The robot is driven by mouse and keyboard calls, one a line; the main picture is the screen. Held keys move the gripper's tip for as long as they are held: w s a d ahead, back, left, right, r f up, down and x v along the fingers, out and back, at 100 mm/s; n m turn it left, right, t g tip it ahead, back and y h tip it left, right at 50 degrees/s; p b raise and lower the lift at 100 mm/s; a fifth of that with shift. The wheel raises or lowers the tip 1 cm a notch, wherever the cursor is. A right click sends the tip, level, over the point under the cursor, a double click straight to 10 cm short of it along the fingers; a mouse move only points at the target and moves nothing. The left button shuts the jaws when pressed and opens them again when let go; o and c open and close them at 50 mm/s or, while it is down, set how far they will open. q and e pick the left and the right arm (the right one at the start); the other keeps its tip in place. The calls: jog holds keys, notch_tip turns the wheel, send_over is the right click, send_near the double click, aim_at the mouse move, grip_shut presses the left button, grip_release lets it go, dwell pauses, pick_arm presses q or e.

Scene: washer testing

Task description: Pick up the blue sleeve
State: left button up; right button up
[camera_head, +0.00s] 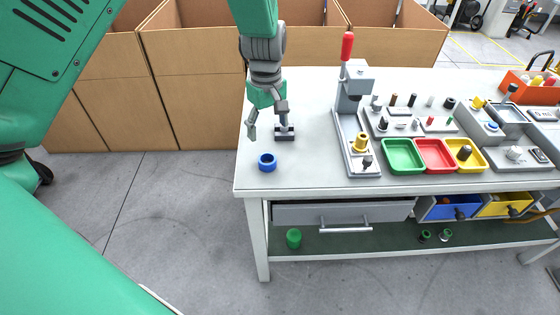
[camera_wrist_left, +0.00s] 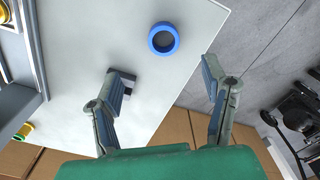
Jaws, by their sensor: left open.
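The blue sleeve (camera_head: 267,162) is a short ring standing on the white table top (camera_head: 300,170), close to its left front corner. It also shows in the left wrist view (camera_wrist_left: 154,47), lying beyond the fingertips. My left gripper (camera_head: 267,122) is open and empty, behind and above the sleeve in the head view. Its two fingers (camera_wrist_left: 165,90) are spread wide in the left wrist view, with the sleeve ahead of the gap between them and apart from both. My right gripper is not in view.
A small dark block (camera_head: 285,132) sits by one finger. A grey press with a red handle (camera_head: 347,46) stands right of it. Green (camera_head: 390,168), red and yellow trays and a parts board are farther right. Cardboard boxes (camera_head: 200,110) stand behind the table.

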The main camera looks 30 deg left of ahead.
aim_at(267, 160)
pick_arm(q)
jog(key=f, duration=1.2)
jog(key=shift+a+f, duration=0.1)
jog(key=shift+a, duration=0.2)
jog(key=c, duration=1.2)
